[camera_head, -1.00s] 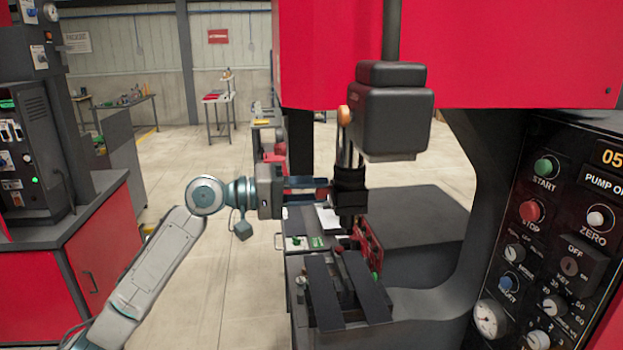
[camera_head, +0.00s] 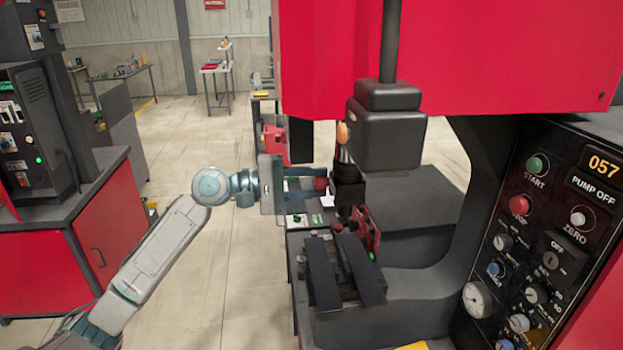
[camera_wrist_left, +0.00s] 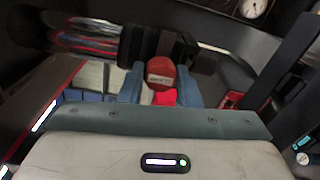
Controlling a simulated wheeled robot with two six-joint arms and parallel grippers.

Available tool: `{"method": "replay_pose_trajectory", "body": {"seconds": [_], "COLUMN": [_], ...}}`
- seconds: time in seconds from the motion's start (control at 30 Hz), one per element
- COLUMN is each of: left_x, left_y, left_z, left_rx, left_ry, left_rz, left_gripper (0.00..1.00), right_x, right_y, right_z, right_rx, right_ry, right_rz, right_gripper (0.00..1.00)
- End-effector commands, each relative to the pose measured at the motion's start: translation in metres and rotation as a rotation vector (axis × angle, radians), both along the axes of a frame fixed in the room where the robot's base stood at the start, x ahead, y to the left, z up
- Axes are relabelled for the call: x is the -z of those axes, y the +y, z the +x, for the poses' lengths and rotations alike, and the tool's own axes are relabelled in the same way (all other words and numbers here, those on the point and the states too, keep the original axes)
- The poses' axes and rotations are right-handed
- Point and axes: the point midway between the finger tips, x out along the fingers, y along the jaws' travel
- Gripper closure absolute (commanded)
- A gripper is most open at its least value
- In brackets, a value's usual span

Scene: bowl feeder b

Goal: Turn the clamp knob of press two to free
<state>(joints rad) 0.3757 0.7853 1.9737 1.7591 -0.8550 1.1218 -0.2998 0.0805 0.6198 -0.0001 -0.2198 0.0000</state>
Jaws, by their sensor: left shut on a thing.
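The red clamp knob (camera_head: 321,184) sits on the left side of the dark ram tooling (camera_head: 348,188) of the press. My left gripper (camera_head: 318,185) comes in level from the left, with its blue fingers around the knob. In the left wrist view the red knob (camera_wrist_left: 161,75), with a small label on its face, lies between the two blue fingers (camera_wrist_left: 160,88). The gripper is shut on it. The label is too small to read, so I cannot tell the knob's setting. My right gripper is not in view.
A dark slotted bed (camera_head: 325,285) lies below the ram, with a red bracket (camera_head: 366,235) behind it. A control panel (camera_head: 545,250) stands at the right. A red cabinet (camera_head: 110,225) is at the left, with open floor (camera_head: 240,270) between.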

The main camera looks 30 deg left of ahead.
Motion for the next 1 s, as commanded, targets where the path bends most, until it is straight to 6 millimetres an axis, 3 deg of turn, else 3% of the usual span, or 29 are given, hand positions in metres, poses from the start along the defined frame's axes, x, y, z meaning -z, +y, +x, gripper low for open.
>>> {"method": "replay_pose_trajectory", "body": {"seconds": [0.37,0.4,0.5,1.0], "left_x": [0.0005,0.0005,0.0005,0.0034], "left_y": [0.0001,0.0001,0.0001,0.0086], "left_z": [0.0002,0.0002,0.0002,-0.0055], "left_rx": [0.000,0.000,0.000,-0.002], "left_ry": [0.006,0.006,0.006,0.005], "left_rz": [-0.004,-0.004,-0.004,-0.001], "left_gripper": [0.92,0.68,0.48,0.48], "right_x": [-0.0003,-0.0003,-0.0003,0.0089], "right_y": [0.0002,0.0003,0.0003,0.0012], "right_z": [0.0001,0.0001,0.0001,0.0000], "right_rx": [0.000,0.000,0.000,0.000], "right_ry": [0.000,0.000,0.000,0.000], "right_rz": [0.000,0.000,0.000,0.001], "right_gripper": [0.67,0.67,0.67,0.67]}}
